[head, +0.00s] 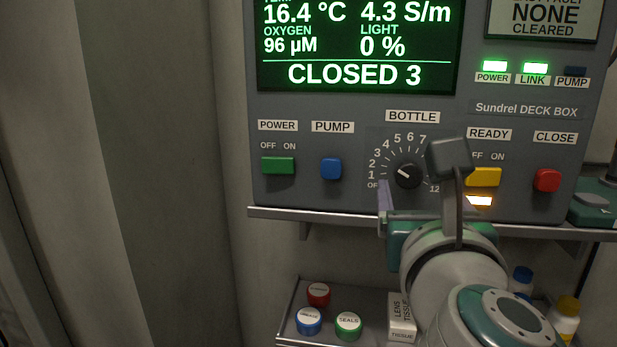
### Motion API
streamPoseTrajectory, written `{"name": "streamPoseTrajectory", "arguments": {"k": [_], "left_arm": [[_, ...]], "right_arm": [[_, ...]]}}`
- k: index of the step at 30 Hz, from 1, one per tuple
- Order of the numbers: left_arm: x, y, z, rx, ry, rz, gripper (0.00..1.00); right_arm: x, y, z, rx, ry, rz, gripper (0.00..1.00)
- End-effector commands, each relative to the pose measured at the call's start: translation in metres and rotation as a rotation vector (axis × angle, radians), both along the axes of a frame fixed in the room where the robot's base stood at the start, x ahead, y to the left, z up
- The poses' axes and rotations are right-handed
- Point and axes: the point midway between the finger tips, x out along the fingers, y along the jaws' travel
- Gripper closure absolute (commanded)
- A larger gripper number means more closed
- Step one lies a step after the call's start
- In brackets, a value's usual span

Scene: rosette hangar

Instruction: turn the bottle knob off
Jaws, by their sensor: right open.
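The bottle knob (408,176) is a round black dial on the grey deck box, under the BOTTLE label (412,116). Its white pointer mark points up and left, toward the low numbers near 1 and 2; the exact number is hard to tell. OFF sits at the lower left of the scale. My right gripper (416,173) is open in front of the panel, one finger at the knob's lower left and the other at its upper right. I cannot tell whether either touches it. The right finger hides part of the scale. My left gripper is not in view.
The screen (358,45) reads CLOSED 3. A green power switch (278,166) and blue pump button (331,168) are left of the knob. A yellow ready switch (484,177) and red close button (547,180) are right. Below, a shelf holds tins (348,325) and a tissue box (402,318).

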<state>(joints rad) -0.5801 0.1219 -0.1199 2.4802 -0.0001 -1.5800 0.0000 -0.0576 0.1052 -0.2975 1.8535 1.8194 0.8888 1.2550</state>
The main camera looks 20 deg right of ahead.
Motion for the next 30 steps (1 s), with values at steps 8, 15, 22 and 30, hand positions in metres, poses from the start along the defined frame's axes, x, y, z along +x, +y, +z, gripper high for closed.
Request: {"name": "streamPoseTrajectory", "arguments": {"k": [8, 15, 22, 30], "left_arm": [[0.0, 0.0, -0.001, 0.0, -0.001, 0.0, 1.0], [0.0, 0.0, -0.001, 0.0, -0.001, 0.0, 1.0], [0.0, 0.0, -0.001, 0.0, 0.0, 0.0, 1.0], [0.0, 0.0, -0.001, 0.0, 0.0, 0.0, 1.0]], "right_arm": [[0.035, -0.021, 0.0, -0.004, -0.001, 0.001, 0.23], [0.04, -0.025, 0.0, -0.002, 0.0, 0.001, 0.23], [0.04, -0.024, 0.0, -0.002, 0.0, 0.002, 0.36], [0.04, -0.024, 0.0, -0.002, 0.0, 0.002, 0.66]]}}
